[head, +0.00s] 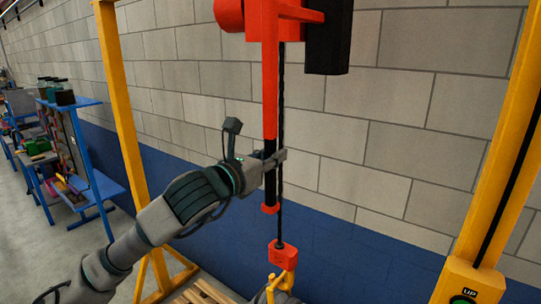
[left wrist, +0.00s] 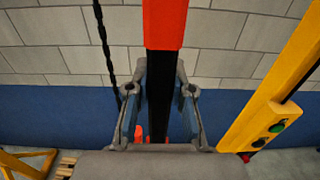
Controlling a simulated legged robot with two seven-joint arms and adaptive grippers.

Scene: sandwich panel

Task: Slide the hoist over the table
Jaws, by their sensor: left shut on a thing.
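The red hoist (head: 269,85) hangs in front of the block wall, with a black box at its top right. Its red arm ends in a black grip (left wrist: 157,108) with a red tip. My left gripper (head: 275,158) is shut around this black grip, one finger on each side in the left wrist view. A dark chain runs down beside it to a red hook block (head: 283,256) with a yellow hook, low in the head view. What the hook holds is cut off by the frame. My right gripper is not in view.
A yellow frame post (head: 118,110) stands left of the hoist. A yellow post (head: 500,150) with a button box (head: 470,283) stands at right. A wooden pallet (head: 203,292) lies below. Blue workbenches (head: 85,150) stand far left.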

